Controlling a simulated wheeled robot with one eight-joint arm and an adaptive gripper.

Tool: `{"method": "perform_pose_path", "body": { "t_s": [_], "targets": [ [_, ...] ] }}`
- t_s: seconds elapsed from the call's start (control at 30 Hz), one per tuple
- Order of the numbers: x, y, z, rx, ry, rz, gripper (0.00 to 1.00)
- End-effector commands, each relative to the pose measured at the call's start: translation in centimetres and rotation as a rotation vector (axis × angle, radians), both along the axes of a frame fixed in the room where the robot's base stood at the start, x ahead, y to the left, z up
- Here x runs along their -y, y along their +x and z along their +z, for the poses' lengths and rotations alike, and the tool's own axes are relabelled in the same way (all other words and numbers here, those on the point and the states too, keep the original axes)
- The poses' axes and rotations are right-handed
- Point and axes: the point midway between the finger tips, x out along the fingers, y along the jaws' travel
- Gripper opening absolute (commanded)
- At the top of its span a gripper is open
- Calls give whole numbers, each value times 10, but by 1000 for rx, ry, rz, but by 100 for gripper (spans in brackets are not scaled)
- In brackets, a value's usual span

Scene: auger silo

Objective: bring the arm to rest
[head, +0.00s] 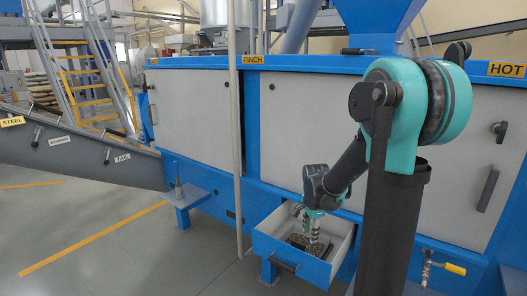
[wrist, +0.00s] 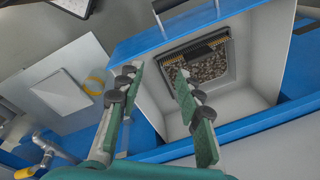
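My arm reaches down from the right in the head view. My gripper (head: 307,226) is over an open blue-and-white drawer (head: 277,249) in the front of the blue machine. In the wrist view my gripper (wrist: 159,74) has its two green-padded fingers spread apart with nothing between them. The drawer's blue front (wrist: 190,20) and white inside walls show beyond the fingers. A dark tray (wrist: 170,55) of brownish granules lies in the drawer. Whether the fingers are above the drawer's rim or below it is hard to tell.
The blue machine (head: 200,62) with grey panels fills the middle. A thin upright pole (head: 237,150) stands left of the drawer. A sloped grey chute (head: 80,150) with labelled levers is at left. A yellow-handled valve (head: 455,268) is at lower right. The left floor is clear.

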Motion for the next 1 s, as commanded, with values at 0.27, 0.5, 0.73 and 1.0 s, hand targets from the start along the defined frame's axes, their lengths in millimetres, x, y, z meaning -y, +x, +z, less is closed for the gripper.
{"method": "perform_pose_path", "body": {
  "t_s": [0.27,0.5,0.73,1.0],
  "targets": [
    [11,-88,5,91,-88,549,36],
    [16,-152,-7,158,-207,980,36],
    [18,-179,-18,184,-278,1186,36],
    [18,-180,-19,186,-287,1210,36]
  ]
}}
